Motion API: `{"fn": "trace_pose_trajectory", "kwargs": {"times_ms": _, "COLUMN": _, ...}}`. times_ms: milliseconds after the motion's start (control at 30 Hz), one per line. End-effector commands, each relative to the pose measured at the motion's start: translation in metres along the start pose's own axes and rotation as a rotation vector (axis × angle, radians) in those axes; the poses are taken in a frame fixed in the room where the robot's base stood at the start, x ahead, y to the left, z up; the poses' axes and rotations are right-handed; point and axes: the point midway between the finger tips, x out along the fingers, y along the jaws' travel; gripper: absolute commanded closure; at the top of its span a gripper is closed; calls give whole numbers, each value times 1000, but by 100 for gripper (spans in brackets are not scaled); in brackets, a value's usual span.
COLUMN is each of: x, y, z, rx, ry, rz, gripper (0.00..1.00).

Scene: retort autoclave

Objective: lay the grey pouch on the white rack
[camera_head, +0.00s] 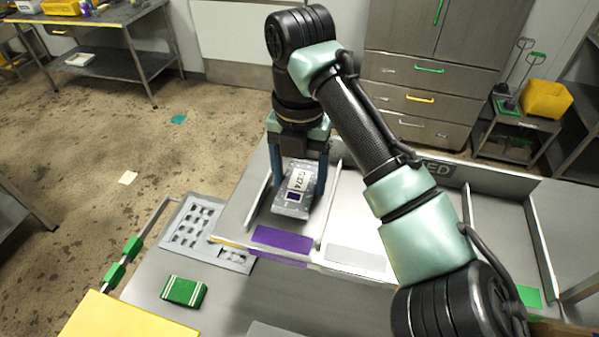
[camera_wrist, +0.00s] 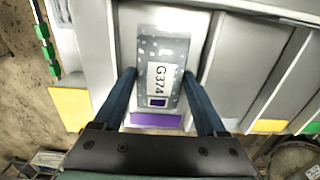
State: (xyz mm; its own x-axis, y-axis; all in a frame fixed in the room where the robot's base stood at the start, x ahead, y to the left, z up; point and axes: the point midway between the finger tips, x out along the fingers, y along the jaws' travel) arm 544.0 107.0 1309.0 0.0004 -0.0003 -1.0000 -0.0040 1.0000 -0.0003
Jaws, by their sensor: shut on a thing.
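The grey pouch (camera_head: 292,207) is speckled, with a white label reading G374 and a small purple square. It is between the two blue fingers of my gripper (camera_head: 298,184), which is shut on it by its sides. The pouch also shows in the wrist view (camera_wrist: 150,48), between the fingertips (camera_wrist: 159,76). It is over the purple-marked lane of the pale divided tray; I cannot tell whether it touches the lane floor. The white rack (camera_head: 222,205), a pale slotted panel, lies flat to the left of that lane, apart from the pouch.
Low upright dividers (camera_head: 328,208) flank the lane, and a purple strip (camera_head: 283,241) marks its front. A green striped packet (camera_head: 184,291) lies on the grey worktop in front of the rack. A yellow panel (camera_head: 125,316) is at the near left. Green clips (camera_head: 133,246) line a rail at left.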

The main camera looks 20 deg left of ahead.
Motion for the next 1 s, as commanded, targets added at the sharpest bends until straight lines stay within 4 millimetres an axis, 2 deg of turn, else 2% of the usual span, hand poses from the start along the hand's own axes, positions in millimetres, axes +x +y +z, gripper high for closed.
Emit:
{"fn": "trace_pose_trajectory", "kwargs": {"times_ms": 100, "x": 4, "y": 0, "z": 0, "rx": 0, "ry": 0, "rz": 0, "gripper": 94}}
{"fn": "trace_pose_trajectory", "kwargs": {"times_ms": 133, "x": 4, "y": 0, "z": 0, "rx": 0, "ry": 1, "rz": 0, "gripper": 24}}
{"fn": "trace_pose_trajectory", "kwargs": {"times_ms": 200, "x": 3, "y": 0, "z": 0, "rx": 0, "ry": 0, "rz": 0, "gripper": 14}}
{"fn": "trace_pose_trajectory", "kwargs": {"times_ms": 467, "x": 3, "y": 0, "z": 0, "rx": 0, "ry": 0, "rz": 0, "gripper": 14}}
{"fn": "trace_pose_trajectory", "kwargs": {"times_ms": 633, "x": -7, "y": 0, "z": 1, "rx": 0, "ry": -2, "rz": 0, "gripper": 14}}
{"fn": "trace_pose_trajectory", "kwargs": {"times_ms": 1000, "x": -76, "y": -1, "z": 2, "rx": 2, "ry": -5, "rz": -3, "gripper": 14}}
